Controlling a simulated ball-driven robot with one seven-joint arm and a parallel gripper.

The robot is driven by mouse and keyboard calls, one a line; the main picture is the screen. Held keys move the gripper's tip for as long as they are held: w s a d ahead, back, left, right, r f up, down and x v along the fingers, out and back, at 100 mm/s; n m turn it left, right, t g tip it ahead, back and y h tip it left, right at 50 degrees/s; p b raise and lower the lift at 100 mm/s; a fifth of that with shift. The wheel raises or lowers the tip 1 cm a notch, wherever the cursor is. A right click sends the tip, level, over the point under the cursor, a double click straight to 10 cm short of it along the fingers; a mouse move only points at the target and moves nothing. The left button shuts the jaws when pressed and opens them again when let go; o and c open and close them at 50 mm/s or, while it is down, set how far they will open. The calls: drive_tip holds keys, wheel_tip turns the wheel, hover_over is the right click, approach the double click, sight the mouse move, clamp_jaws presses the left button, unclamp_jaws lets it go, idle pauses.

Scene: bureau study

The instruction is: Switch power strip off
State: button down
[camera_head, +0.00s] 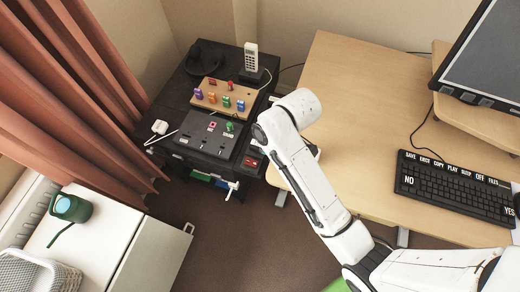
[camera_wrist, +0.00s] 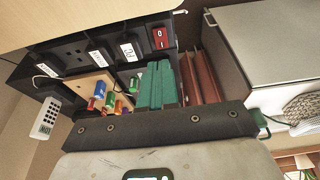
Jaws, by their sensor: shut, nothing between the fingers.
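The black power strip (camera_wrist: 108,50) runs across the top of the wrist view, with sockets and white labels, one reading "PC". Its red rocker switch (camera_wrist: 160,38) sits at the right end. In the head view the red switch (camera_head: 251,162) shows at the front corner of the dark cabinet, beside the desk edge, and the rest of the strip is partly covered by my arm. My gripper (camera_wrist: 156,66) is shut and empty, its teal fingers together. The fingertips appear just below the switch in the wrist view. I cannot tell whether they touch it. The head view hides the fingers.
The dark cabinet top holds a wooden board (camera_head: 222,95) with several coloured pieces, a grey panel (camera_head: 207,135) and a white phone (camera_head: 251,58). The desk (camera_head: 345,80) with a keyboard (camera_head: 455,188) is on the right. A white cabinet (camera_head: 110,240) stands at front left, beside curtains (camera_head: 70,80).

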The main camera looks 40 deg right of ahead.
drive_tip(key=shift+v, duration=1.1)
drive_tip(key=shift+s, duration=0.1)
drive_tip(key=s+d+f+m+g+h, duration=0.1)
drive_tip(key=s+m, duration=0.3)
drive_tip(key=s, duration=0.5)
drive_tip(key=s+d+f+m+h, duration=0.1)
drive_tip(key=s+d+m, duration=0.2)
drive_tip(key=s, duration=0.6)
drive_tip(key=shift+s+d+f+m+g, duration=0.35)
drive_tip(key=shift+d+m+g, duration=0.05)
drive_tip(key=shift+d, duration=0.2)
